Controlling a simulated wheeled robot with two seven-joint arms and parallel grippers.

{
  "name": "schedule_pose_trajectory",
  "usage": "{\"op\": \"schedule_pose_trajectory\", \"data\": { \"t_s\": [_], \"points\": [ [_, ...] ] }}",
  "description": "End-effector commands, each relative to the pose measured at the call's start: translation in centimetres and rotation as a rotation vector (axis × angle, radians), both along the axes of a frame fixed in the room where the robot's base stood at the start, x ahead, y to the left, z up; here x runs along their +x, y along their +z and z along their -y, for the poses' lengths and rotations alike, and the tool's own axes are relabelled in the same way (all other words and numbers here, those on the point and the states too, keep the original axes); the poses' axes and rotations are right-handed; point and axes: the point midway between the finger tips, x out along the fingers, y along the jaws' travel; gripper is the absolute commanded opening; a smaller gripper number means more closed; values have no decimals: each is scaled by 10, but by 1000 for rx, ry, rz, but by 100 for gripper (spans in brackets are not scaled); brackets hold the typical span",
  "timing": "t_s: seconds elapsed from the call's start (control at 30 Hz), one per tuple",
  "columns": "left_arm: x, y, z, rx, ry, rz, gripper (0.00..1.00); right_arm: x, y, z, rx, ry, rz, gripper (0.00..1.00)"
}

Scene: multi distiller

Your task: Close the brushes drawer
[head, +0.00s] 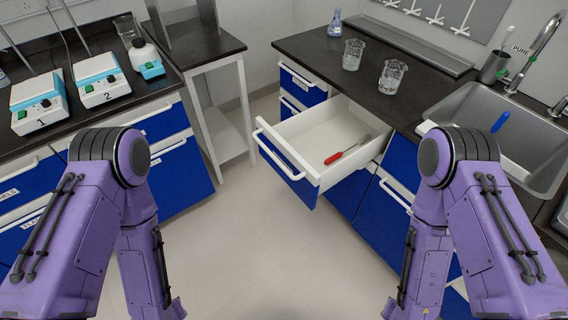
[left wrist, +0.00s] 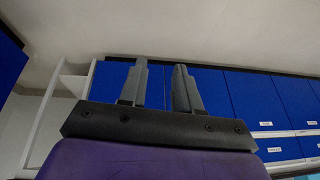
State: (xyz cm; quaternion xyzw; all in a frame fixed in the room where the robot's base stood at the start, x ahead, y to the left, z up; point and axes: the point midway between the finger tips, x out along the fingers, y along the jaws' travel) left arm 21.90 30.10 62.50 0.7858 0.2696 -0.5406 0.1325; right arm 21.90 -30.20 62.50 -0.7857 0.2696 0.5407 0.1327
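An open drawer (head: 330,135) with a blue front (head: 287,172) and a white handle (head: 279,153) sticks out from the right-hand counter in the head view. A red-handled tool (head: 347,151) lies inside it; its far end is thin and its exact kind is hard to tell. My left gripper (left wrist: 160,88) shows in the left wrist view with its two fingers apart and nothing between them. Blue cabinet fronts lie behind it. In the head view both purple arms hang low at either side, and neither gripper shows. The drawer is not touched by any visible arm part.
Two glass beakers (head: 352,55) and a small flask (head: 335,23) stand on the dark right counter (head: 310,45). A sink (head: 480,115) is at right. Numbered devices (head: 101,80) stand on the left counter. The floor (head: 240,240) before the drawer is clear.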

Motion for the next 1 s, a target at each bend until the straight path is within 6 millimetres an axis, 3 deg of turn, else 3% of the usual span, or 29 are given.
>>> {"op": "schedule_pose_trajectory", "data": {
  "t_s": [0.03, 0.1, 0.17, 0.27, 0.33, 0.43, 0.5, 0.6, 0.7, 0.8, 0.9, 1.0],
  "points": [
    [1, -1, 0, 0, 0, 2, 17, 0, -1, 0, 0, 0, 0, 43],
    [11, -11, 0, 0, 2, 27, 0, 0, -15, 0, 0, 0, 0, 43],
    [32, -26, -1, -2, 10, 76, 0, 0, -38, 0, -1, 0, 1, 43],
    [89, -55, 1, -27, 30, 222, 0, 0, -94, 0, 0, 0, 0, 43],
    [142, -66, 13, -81, -15, 357, 0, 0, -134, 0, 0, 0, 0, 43],
    [214, -60, 39, -123, -229, 545, 0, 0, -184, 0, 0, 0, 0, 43],
    [254, -44, 61, -99, -444, 676, 0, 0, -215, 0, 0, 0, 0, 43],
    [294, -12, 92, 18, -790, 865, 0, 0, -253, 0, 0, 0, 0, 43],
    [312, 25, 126, 252, -1171, 1056, 0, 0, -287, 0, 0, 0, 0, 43],
    [309, 58, 155, 557, -1511, 1204, 0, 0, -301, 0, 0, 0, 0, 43],
    [296, 78, 176, 861, -1782, 1290, 0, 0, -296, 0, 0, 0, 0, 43],
    [282, 81, 191, 1132, -1969, 1337, 0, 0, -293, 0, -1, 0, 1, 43]
  ]
}}
